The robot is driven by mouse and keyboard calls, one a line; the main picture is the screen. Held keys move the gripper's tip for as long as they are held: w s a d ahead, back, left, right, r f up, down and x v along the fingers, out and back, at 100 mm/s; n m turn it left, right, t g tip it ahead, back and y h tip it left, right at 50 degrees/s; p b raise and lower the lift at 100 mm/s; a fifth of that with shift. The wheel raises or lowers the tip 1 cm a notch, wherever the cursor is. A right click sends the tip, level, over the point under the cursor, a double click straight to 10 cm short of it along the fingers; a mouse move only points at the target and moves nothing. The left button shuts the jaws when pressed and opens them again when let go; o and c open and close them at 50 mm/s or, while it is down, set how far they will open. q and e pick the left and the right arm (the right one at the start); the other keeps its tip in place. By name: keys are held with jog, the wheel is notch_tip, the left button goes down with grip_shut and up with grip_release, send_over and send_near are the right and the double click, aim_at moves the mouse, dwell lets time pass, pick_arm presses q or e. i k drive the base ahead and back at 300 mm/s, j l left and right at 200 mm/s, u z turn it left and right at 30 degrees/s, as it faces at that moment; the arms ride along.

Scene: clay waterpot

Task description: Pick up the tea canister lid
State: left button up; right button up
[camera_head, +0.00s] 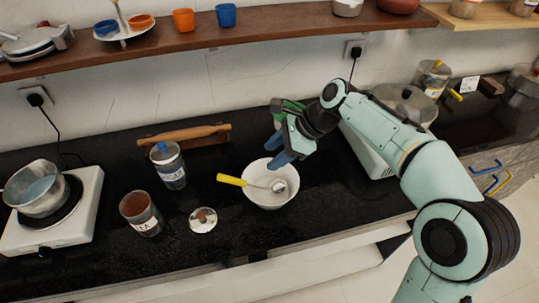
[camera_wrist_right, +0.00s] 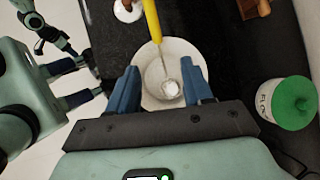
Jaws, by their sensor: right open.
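The tea canister lid (camera_head: 203,220) is a small clear round disc with a brown knob. It lies on the black counter, right of the tea canister (camera_head: 141,214), which stands open with brown contents. The lid also shows at the top edge of the right wrist view (camera_wrist_right: 128,11). My right gripper (camera_head: 283,150) is open and empty above the far side of the white bowl (camera_head: 268,203), to the right of and beyond the lid. My left gripper is out of the head view; teal and dark arm parts show at the left of the wrist view, unclear.
A yellow-handled spoon (camera_head: 232,180) rests in the bowl. The sugar canister (camera_head: 169,167) stands behind the tea canister, near a wooden rolling pin (camera_head: 184,137). A stove with a pot (camera_head: 36,188) is at left. A green-lidded flour canister (camera_wrist_right: 287,103) is beside the bowl.

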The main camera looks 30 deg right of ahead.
aim_at(203, 220)
jog(key=k, duration=1)
